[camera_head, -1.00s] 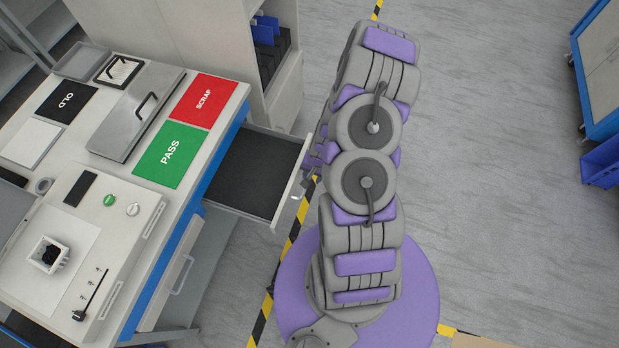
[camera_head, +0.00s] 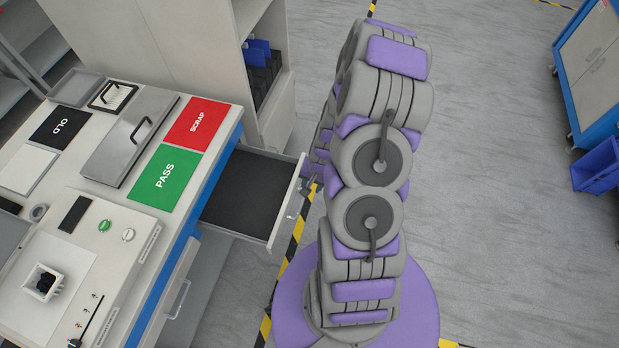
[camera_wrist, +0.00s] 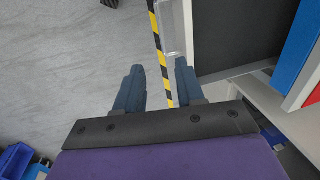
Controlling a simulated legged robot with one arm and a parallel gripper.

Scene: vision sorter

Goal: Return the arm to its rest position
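My arm (camera_head: 375,155), grey and purple, is folded upright over its round purple base (camera_head: 420,310) in the head view. My gripper is mostly hidden behind the arm there; a small part shows beside the drawer front. In the wrist view my gripper (camera_wrist: 158,72) has its two dark blue fingers apart, with nothing held between them. Floor, a yellow-black stripe and the drawer's front edge show past the fingertips. The open drawer (camera_head: 240,190) has a dark, empty-looking floor, and it also shows in the wrist view (camera_wrist: 235,35). I cannot tell whether the gripper touches its handle.
A cabinet (camera_head: 190,45) stands behind. The floor (camera_head: 500,190) right of the arm is clear up to a blue cart.

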